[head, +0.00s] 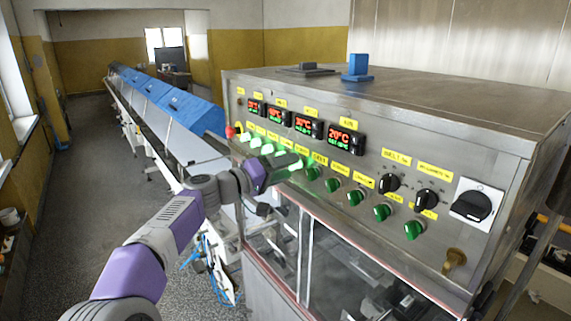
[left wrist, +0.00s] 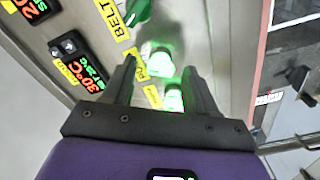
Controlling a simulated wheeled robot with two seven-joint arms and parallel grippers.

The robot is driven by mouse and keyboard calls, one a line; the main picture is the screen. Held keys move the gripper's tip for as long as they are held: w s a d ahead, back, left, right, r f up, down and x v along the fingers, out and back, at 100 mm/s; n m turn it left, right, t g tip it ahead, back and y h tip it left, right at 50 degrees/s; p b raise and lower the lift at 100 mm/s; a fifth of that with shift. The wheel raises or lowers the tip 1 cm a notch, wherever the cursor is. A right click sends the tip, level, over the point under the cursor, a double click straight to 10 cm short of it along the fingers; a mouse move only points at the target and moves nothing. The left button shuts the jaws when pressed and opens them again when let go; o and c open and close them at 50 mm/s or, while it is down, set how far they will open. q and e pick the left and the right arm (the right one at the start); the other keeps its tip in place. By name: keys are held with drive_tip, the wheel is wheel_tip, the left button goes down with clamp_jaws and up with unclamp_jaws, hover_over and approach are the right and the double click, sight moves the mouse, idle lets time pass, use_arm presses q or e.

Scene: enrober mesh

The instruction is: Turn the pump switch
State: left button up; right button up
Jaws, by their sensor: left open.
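A row of green switch knobs runs along the steel control panel (head: 300,92). Several at the left glow; those at the right, such as this dark green knob (head: 355,198), are unlit. My left gripper (head: 283,166) is at the panel, over the row. In the left wrist view my left gripper (left wrist: 162,82) is open, with two lit green knobs (left wrist: 158,61) between or just beyond its fingers. An unlit green knob (left wrist: 139,11) sits beside the "BELT" label (left wrist: 108,12). The labels by the lit knobs are too blurred to read surely, so I cannot tell which is the pump switch.
Red-digit displays (head: 343,138) sit above the knobs. Black rotary switches (head: 388,183) and a large black main switch (head: 473,205) are to the right. A brass fitting (head: 454,261) sticks out below. A blue-covered conveyor (head: 180,105) runs back at the left, beside clear floor.

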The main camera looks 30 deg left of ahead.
use_arm(q)
drive_tip(key=shift+w, duration=0.2)
drive_tip(key=shift+c, duration=0.3)
drive_tip(key=c, duration=1)
drive_tip(key=shift+d+n, duration=0.1)
drive_tip(key=shift+n, duration=0.2)
drive_tip(key=shift+n+p, duration=0.45)
drive_tip(key=shift+n, duration=5.25)
